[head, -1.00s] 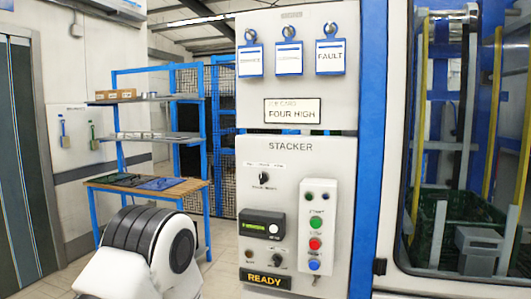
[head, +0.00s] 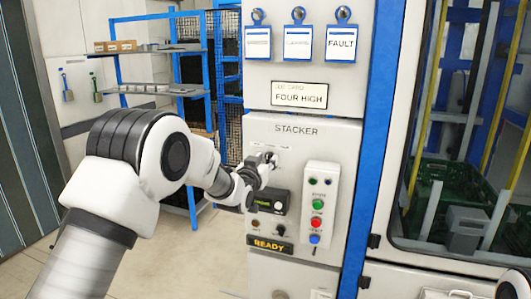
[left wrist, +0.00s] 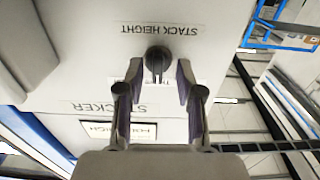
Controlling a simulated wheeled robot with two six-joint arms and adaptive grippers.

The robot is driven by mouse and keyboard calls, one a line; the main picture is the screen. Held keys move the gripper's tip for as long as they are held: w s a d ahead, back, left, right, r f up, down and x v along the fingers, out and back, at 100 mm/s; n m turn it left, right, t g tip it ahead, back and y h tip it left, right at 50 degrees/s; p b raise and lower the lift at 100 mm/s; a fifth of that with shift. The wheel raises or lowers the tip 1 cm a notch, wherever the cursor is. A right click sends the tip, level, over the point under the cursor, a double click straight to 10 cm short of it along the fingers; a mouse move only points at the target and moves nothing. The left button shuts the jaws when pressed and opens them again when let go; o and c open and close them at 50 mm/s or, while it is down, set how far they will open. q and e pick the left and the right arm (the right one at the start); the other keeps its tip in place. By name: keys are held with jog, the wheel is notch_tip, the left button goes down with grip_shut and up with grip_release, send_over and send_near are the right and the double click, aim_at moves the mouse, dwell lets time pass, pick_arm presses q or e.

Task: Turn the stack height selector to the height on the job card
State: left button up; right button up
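The stack height selector (left wrist: 157,62) is a dark round knob with a raised grip bar on the pale stacker panel (head: 285,140). The STACK HEIGHT label beside it reads upside down in the left wrist view. My left gripper (left wrist: 158,75) is open, with its two fingertips on either side of the knob and a gap visible on each side. In the head view my left gripper (head: 265,164) is at the upper left of the panel and mostly hides the selector and its position labels. The job card (head: 298,95) reads FOUR HIGH. My right gripper is out of view.
Below the selector are a small display (head: 271,201), a black READY sign (head: 270,245) and a raised button box (head: 320,203) with green, red and blue buttons. Three tags hang above the job card. A glazed enclosure with a green crate (head: 455,180) stands right.

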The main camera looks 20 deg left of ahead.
pick_arm(q)
jog(key=shift+d+r, duration=0.1)
jog(key=shift+d, duration=0.1)
grip_shut()
jog(key=shift+f+m+b, duration=0.2)
jog(key=shift+m+b, duration=0.2)
jog(key=shift+b, duration=0.4)
jog(key=m+b, duration=0.5)
jog(key=b, duration=0.1)
jog(key=shift+f, duration=0.15)
jog(key=shift+d+r+m+b, duration=0.1)
jog(key=shift+r+m+b, duration=0.1)
jog(key=shift+m+b, duration=1.3)
